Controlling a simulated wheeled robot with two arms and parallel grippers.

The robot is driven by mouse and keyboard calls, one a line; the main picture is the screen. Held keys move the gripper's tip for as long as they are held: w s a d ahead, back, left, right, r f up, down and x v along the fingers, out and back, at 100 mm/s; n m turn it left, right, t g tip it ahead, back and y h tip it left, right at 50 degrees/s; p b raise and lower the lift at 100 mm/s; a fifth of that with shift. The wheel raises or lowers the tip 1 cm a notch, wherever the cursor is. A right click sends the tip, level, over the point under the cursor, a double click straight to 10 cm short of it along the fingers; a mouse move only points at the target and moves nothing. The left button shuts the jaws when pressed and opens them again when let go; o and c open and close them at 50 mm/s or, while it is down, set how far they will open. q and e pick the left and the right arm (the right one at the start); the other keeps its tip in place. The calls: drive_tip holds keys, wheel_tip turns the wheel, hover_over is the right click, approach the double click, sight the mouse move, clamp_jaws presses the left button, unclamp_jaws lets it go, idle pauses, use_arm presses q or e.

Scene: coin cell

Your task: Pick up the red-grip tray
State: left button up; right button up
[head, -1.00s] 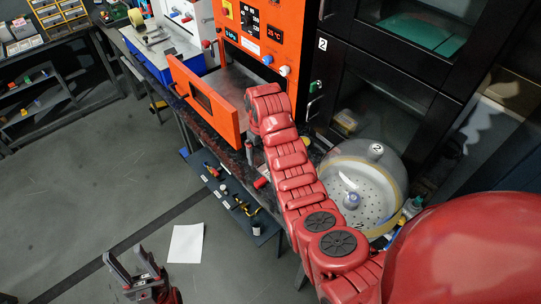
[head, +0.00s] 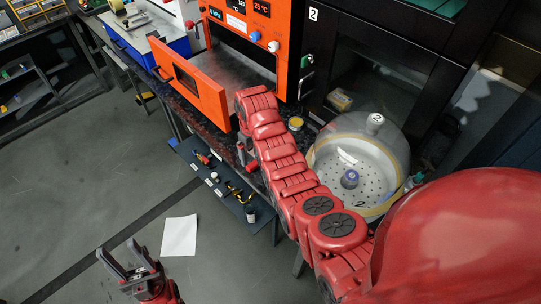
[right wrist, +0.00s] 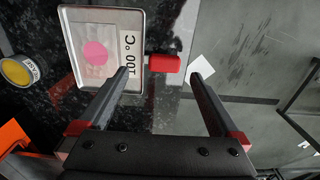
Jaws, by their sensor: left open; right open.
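The red-grip tray (right wrist: 104,50) is in the right wrist view, a small metal tray with a "100 °C" label and a pink disc in it. Its red grip (right wrist: 164,63) points right in that view and shows between the two fingers of my right gripper (right wrist: 158,75). The right gripper is open, and no finger clearly touches the grip. In the head view my right arm largely hides this spot and the tray cannot be made out. My left gripper (head: 117,248) is open and empty, low at the left above the floor.
The tray lies on a dark speckled bench top. A round yellow-topped container (right wrist: 18,71) lies near it. The orange oven (head: 241,35) has its door (head: 189,80) open beside my right arm. A clear-domed desiccator (head: 350,185) stands right of the arm. A white sheet (head: 179,236) lies on the floor.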

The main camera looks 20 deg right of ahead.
sight(252, 164)
drive_tip(key=shift+a+f+p, duration=0.1)
drive_tip(key=shift+f+p, duration=0.1)
drive_tip(key=shift+p, duration=0.1)
drive_tip(key=f, duration=0.1)
drive_tip(key=f+p, duration=0.1)
drive_tip(key=f, duration=0.1)
drive_tip(key=shift+a, duration=0.25)
drive_tip(key=shift+f+p, duration=0.3)
drive_tip(key=shift+f, duration=0.6)
drive_tip(key=shift+c, duration=0.3)
clamp_jaws()
drive_tip(key=shift+r, duration=0.2)
